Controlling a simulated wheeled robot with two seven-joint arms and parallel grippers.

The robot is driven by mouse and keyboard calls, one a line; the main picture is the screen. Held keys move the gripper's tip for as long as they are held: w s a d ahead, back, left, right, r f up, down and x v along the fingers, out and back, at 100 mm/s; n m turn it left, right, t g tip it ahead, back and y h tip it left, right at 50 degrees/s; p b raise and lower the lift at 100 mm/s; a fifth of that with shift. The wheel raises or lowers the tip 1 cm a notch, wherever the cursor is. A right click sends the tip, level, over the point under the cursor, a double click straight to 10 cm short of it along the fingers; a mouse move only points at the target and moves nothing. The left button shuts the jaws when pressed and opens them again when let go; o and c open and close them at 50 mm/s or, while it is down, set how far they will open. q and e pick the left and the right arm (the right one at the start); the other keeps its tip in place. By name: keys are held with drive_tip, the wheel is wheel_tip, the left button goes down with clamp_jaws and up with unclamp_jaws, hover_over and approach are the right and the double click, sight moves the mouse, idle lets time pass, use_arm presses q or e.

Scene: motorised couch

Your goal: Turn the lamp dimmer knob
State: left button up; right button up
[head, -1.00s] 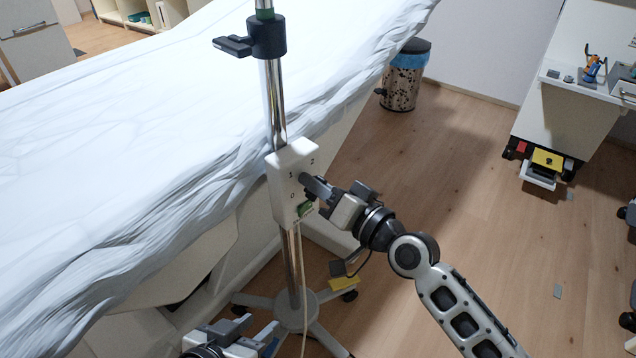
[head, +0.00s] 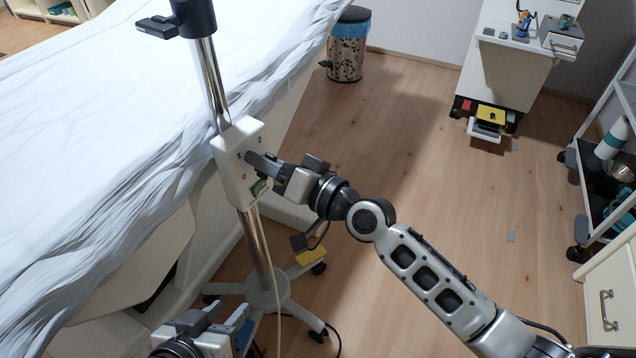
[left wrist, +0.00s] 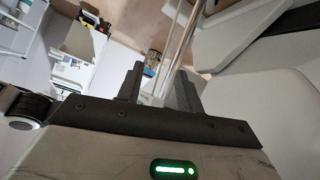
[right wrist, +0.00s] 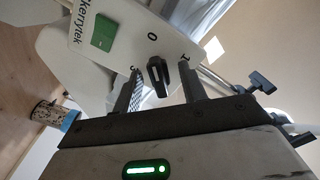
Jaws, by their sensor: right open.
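A white control box (head: 236,182) on a chrome pole carries the marks 0, 1 and 2. Its black dimmer knob (right wrist: 158,76) shows in the right wrist view, with a white line on it, pointing near the 0. My right gripper (head: 266,168) is open at the front of the box, and its fingers (right wrist: 160,88) stand on either side of the knob with gaps showing. In the head view the gripper hides the knob. My left gripper (head: 212,318) is low at the bottom, open and empty; its fingers show apart in the left wrist view (left wrist: 158,88).
A green switch (right wrist: 103,32) sits on the box beside the knob. A couch with a white sheet (head: 90,140) fills the left. The pole's wheeled base (head: 268,294) stands below.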

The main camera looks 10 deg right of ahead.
use_arm(q)
drive_tip(key=shift+d+r+t+h+b, duration=0.3)
drive_tip(key=shift+r+t+b, duration=0.1)
drive_tip(key=shift+b, duration=0.5)
use_arm(e)
drive_tip(key=v, duration=1.5)
drive_tip(key=shift+s+d, duration=0.25)
